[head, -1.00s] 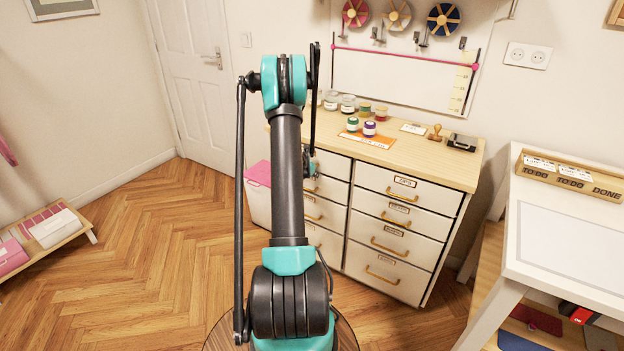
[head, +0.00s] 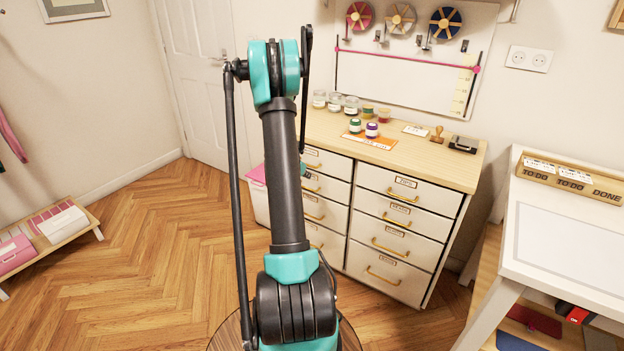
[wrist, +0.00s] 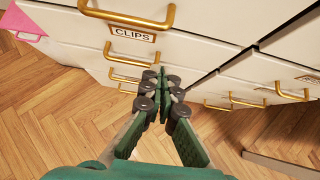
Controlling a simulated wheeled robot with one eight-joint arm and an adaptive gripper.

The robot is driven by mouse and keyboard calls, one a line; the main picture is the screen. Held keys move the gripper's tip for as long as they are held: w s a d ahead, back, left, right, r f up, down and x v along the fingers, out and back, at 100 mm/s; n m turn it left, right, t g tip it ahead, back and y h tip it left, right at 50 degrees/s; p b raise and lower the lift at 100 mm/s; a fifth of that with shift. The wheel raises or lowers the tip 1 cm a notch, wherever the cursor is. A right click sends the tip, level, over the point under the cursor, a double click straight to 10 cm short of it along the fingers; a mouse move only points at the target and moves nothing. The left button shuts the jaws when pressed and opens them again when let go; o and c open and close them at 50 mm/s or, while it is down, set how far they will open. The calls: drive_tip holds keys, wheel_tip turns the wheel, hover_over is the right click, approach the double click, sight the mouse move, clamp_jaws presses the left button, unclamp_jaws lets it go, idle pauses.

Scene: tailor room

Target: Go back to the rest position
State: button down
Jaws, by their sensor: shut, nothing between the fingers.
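My gripper (wrist: 160,76) shows in the wrist view. Its green and dark fingers are together at the tips, with nothing between them. It points toward the white drawer fronts of the cabinet (wrist: 215,45), near a drawer labelled CLIPS. I cannot tell the exact gap between the fingertips and the cabinet. In the head view my arm stands upright in front of the cabinet (head: 405,218), and the gripper is hidden behind the arm.
The cabinet top bears several jars (head: 335,101) and an orange mat (head: 382,143). A white table (head: 540,240) stands at the right, with a wooden card holder (head: 570,180) on it. A low shelf (head: 75,248) is at the left. The wooden floor (head: 150,250) between is clear.

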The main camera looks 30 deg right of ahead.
drive_tip(key=shift+v, duration=1.75)
